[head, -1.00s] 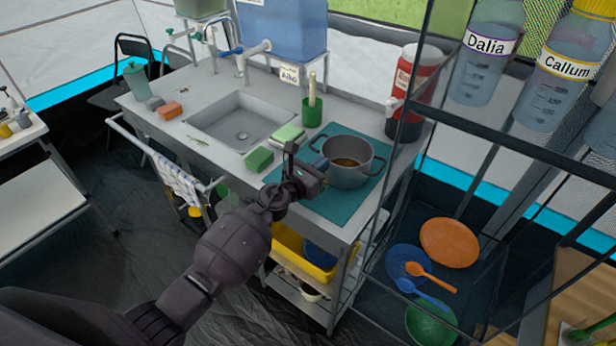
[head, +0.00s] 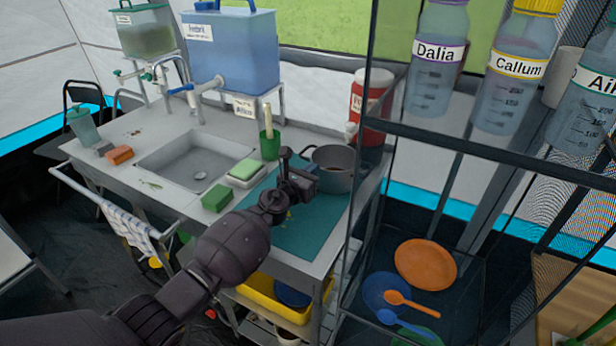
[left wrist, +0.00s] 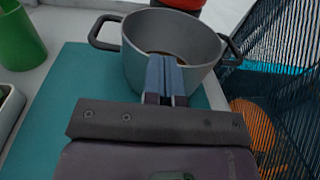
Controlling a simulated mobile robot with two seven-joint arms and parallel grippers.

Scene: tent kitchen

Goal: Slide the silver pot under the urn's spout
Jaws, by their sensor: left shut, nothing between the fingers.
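The silver pot (head: 334,181), with dark handles and brown contents, stands upright at the back right edge of the teal mat (head: 300,235). The red urn (head: 370,122) stands just behind it, its pale spout (head: 350,131) near the pot's rim; I cannot tell whether the spout is over the opening. My left gripper (head: 312,179) is shut and empty at the pot's near side. In the left wrist view its closed fingers (left wrist: 165,75) are against or just in front of the pot's wall (left wrist: 134,68). The urn's base (left wrist: 182,4) shows behind the pot. My right gripper is not in view.
A green cup (head: 269,145), a sponge dish (head: 246,175) and a green block (head: 217,198) are left of the mat. A dark-framed mesh shelf (head: 362,200) stands close on the right. The mat's front is clear.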

